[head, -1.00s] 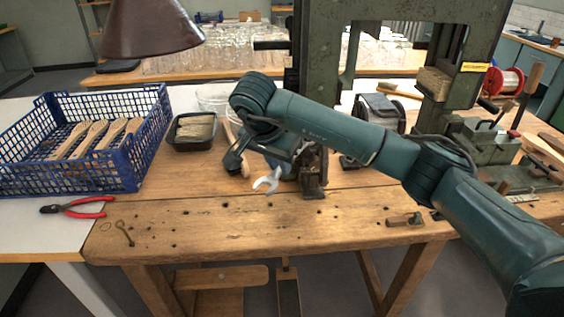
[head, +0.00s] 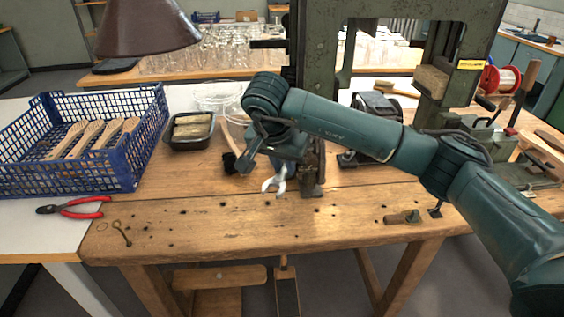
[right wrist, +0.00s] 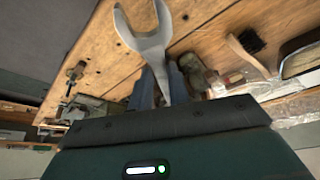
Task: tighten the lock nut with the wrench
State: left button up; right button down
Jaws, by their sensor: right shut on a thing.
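A grey open-ended wrench (head: 274,186) is held by my right gripper (head: 286,165), low over the front of the wooden workbench. Its forked end points toward the bench's front edge. In the right wrist view the wrench (right wrist: 148,40) sticks out from between the two fingers of my right gripper (right wrist: 163,85), which are shut on its handle. A dark metal fixture (head: 313,172) stands on the bench just right of the wrench, partly behind my arm. I cannot make out the lock nut in either view. My left gripper is not in view.
A blue crate (head: 75,180) with brush handles, red pliers (head: 72,207) and a black tray (head: 190,143) lie left. A dark-bristled brush (head: 230,162) is near the wrench. A green press frame (head: 315,60) rises behind. The bench's front (head: 200,225) is mostly clear.

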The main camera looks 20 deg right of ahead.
jog(key=shift+r, duration=0.1)
jog(key=shift+r+p, duration=1.9)
jog(key=shift+r, duration=1.05)
